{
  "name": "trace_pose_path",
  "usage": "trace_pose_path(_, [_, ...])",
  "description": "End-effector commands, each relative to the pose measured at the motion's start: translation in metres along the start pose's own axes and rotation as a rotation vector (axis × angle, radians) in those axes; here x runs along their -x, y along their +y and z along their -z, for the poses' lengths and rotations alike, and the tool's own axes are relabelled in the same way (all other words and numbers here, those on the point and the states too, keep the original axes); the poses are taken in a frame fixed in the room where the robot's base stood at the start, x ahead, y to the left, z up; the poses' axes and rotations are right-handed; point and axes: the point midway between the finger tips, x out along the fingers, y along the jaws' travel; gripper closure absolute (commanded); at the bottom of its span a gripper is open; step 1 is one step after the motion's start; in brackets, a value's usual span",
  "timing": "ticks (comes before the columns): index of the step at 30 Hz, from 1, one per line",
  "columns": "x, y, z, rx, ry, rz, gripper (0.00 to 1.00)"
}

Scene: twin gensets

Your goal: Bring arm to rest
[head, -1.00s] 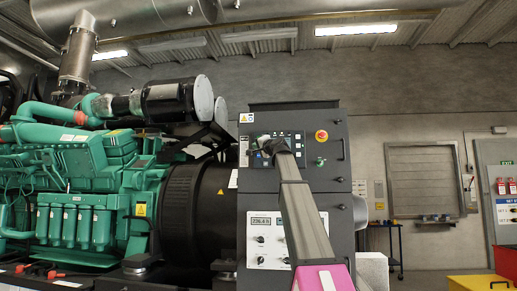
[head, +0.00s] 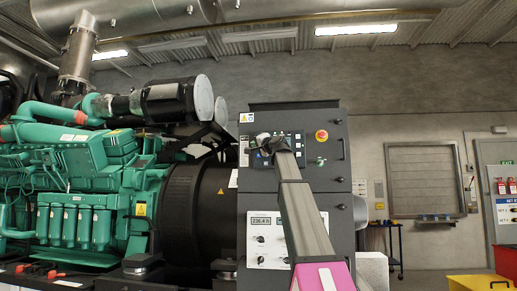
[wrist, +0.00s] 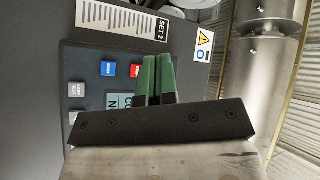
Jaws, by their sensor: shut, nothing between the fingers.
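My gripper (wrist: 157,78) shows in the wrist view as two green fingers side by side, shut with nothing between them. They point at the dark control panel of the genset cabinet, with a blue button (wrist: 107,68), a red button (wrist: 135,70) and a grey button (wrist: 76,89). The fingers overlap part of the panel's screen (wrist: 118,102). Whether they touch the panel I cannot tell. In the head view my arm reaches up from the lower middle to the panel on the dark cabinet (head: 342,186); its wrist hides part of the panel, and the fingertips are hard to make out.
The green engine (head: 85,175) and black generator fill the left. A red stop button (head: 322,135) sits on the cabinet's upper right. A blue trolley (head: 383,240) and a yellow box (head: 470,284) stand at the right. A steel pipe (wrist: 268,60) shows in the wrist view.

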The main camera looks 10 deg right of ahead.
Motion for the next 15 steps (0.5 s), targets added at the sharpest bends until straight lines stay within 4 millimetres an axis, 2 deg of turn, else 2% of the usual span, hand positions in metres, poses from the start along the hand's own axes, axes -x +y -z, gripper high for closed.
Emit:
trace_pose_path(7, [0.0,0.0,0.0,0.0,0.0,0.0,1.0])
trace_pose_path(10, [0.0,0.01,-0.005,0.003,-0.006,-0.012,1.0])
trace_pose_path(13, [0.001,0.039,-0.021,0.014,-0.026,-0.047,1.0])
trace_pose_path(15, [0.002,0.071,-0.039,0.027,-0.051,-0.087,1.0])
